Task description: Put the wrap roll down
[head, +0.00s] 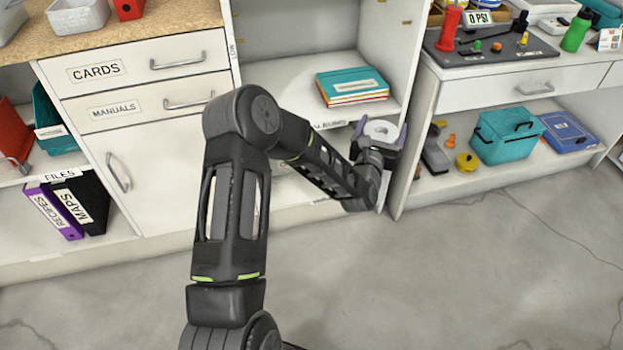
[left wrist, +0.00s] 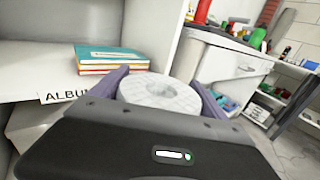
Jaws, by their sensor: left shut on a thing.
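The wrap roll (head: 380,131) is a pale white cylinder with a round top and a small hole in its middle. My left gripper (head: 378,137) is shut on it, with a purple-grey finger on each side. In the left wrist view the roll (left wrist: 160,95) sits between the two fingers (left wrist: 162,92), its round end showing. The roll is in front of the open shelf unit, near the right upright panel. Its lower part is hidden by my gripper. My right gripper is not in view.
A shelf (head: 290,82) labelled ALBUMS holds a stack of teal and orange books (head: 352,86), with bare board to their left. The upright panel (head: 408,130) stands close to my gripper. A teal box (head: 505,135) and a blue case (head: 567,131) lie on the lower shelf at right.

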